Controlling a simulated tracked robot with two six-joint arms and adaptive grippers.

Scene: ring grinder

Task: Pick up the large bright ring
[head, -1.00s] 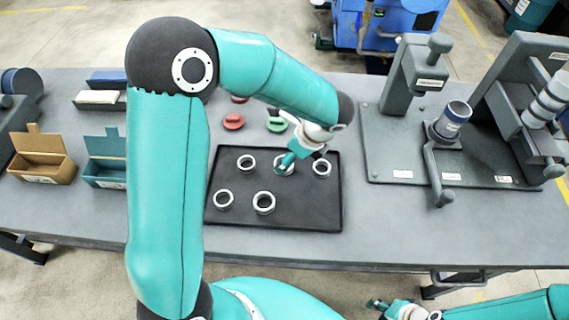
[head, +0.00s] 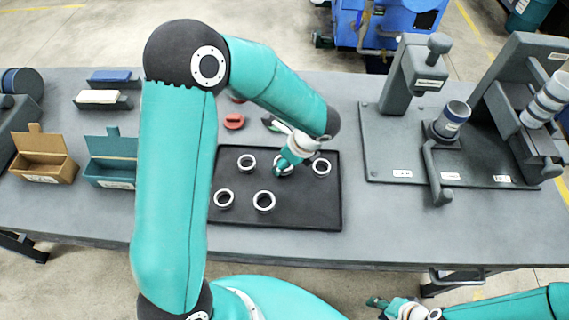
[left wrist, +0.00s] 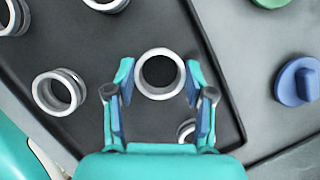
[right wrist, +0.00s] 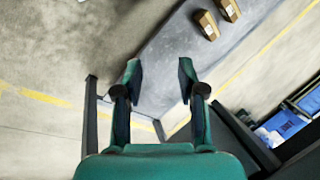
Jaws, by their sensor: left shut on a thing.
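Several bright metal rings lie on the black tray (head: 300,214) in the head view. My left gripper (head: 284,170) reaches down at the ring in the back middle of the tray, which it partly hides. In the left wrist view that bright ring (left wrist: 160,96) sits between the two fingers of my left gripper (left wrist: 160,80), which is shut on it. I cannot tell whether the ring is off the tray. Other rings are at the tray's front left (head: 223,199), front middle (head: 264,201), back left (head: 246,164) and back right (head: 321,168). My right gripper (right wrist: 160,75) is open and empty, away from the table.
A grey fixture with a crank and cylinder (head: 452,118) stands right of the tray. A brown box (head: 43,160) and a teal box (head: 110,160) are at the left. A red knob (head: 234,121) is behind the tray; a blue knob (left wrist: 298,80) shows in the left wrist view.

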